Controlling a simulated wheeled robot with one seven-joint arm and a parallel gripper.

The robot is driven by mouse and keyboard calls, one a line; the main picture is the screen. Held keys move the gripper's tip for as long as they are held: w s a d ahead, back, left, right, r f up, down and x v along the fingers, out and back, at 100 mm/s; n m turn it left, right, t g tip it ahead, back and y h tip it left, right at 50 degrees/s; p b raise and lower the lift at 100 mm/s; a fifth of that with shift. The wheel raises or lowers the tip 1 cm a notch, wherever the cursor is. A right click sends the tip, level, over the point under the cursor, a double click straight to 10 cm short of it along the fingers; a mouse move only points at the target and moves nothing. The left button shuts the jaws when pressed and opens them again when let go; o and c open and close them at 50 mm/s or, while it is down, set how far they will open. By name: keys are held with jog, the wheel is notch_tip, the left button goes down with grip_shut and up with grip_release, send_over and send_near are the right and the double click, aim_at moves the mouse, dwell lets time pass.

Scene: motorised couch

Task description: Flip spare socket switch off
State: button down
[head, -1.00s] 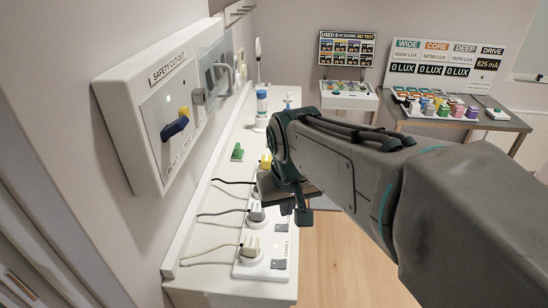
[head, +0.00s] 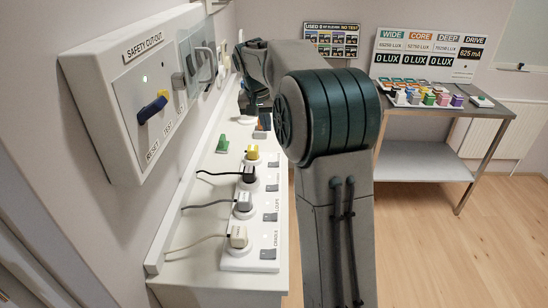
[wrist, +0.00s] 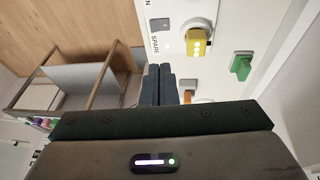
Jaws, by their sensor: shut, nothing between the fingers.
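A white socket strip (head: 229,262) lies on the white counter (head: 195,268) with several plugs in it. The yellow plug (head: 252,153) stands in the far socket; in the wrist view this yellow plug (wrist: 196,42) sits next to the "SPARE" label.
A green piece (head: 222,144) stands on the counter left of the yellow plug. The safety cut-out box (head: 110,95) with its blue-and-yellow lever is on the left wall. A metal table (head: 440,115) with coloured blocks stands at the back right. Floor at right is clear.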

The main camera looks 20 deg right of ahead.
jog(key=p, duration=0.1)
send_near(276, 163)
jog(key=x, duration=0.5)
jog(key=shift+w+r, duration=0.1)
jog(key=shift+w, duration=0.05)
jog(key=shift+d+f, duration=0.2)
jog(key=shift+f, duration=0.45)
